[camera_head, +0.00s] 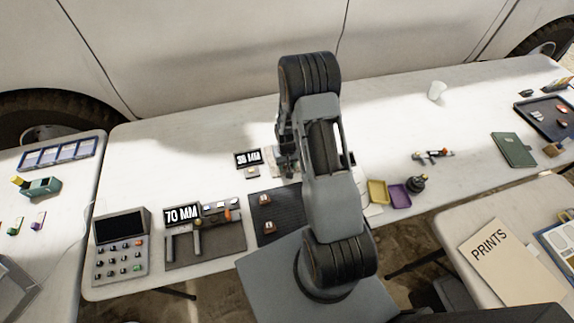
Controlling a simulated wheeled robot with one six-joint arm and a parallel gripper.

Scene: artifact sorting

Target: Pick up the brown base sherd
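Two small brownish pieces lie on the dark mat (285,208), one upper (265,199) and one lower (269,228). Another small tan piece (252,173) sits on the white table just below the "36 MM" display. They are too small for me to tell which is the brown base sherd. My gripper (285,161) shows at the left side of my arm, above the upper part of the mat and right of the "36 MM" display. My arm hides much of it, and its fingers are not clear. I cannot see anything held.
A "70 MM" display (181,215) stands on a grey tray left of the mat, with a button console (121,245) further left. Yellow (377,192) and purple (399,196) trays lie right of my arm. The table (180,150) has free room at upper left.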

